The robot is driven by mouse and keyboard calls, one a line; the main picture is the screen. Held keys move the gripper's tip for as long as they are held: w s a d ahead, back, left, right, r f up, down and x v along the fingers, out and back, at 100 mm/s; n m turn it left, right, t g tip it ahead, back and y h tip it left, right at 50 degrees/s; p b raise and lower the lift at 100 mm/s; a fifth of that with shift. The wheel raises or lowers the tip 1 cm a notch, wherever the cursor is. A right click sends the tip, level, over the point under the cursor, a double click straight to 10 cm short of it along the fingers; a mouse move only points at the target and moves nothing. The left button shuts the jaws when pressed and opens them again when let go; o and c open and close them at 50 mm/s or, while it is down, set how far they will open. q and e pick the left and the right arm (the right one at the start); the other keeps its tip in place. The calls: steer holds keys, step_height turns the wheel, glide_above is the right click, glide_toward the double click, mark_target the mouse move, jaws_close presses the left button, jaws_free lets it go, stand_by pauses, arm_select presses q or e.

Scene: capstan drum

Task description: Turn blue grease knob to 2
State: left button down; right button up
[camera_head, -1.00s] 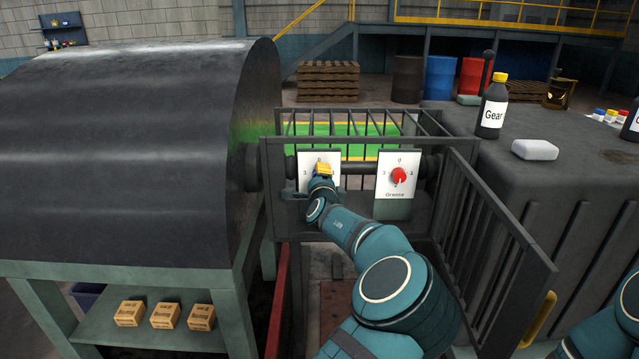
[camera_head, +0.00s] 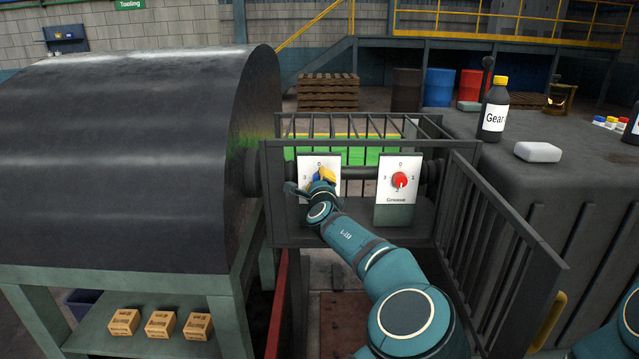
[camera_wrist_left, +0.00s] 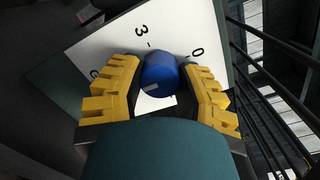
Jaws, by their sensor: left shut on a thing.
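The blue knob (camera_head: 317,176) sits on the left white dial panel (camera_head: 305,162), mostly behind my left gripper (camera_head: 322,175). The wrist view shows the blue knob (camera_wrist_left: 159,74) between the two yellow fingers of my left gripper (camera_wrist_left: 165,85), which is shut on it. A small pale mark shows on the knob's near side. The numerals 3 and 0 show on the panel there; another is partly hidden by the left finger. I cannot read the knob's setting surely. My right gripper is out of view.
A railing cage (camera_head: 495,245) stands to the right of the panels, the large dark drum (camera_head: 130,160) to the left. A black bottle (camera_head: 493,112) and a white block (camera_head: 538,152) stand on the right housing.

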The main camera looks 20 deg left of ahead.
arm_select(q)
steer(key=shift+r, duration=0.2)
steer(key=c, duration=0.5)
jaws_free()
steer(key=shift+f, duration=0.1)
steer(key=shift+c, duration=0.2)
steer(key=v, duration=1.2)
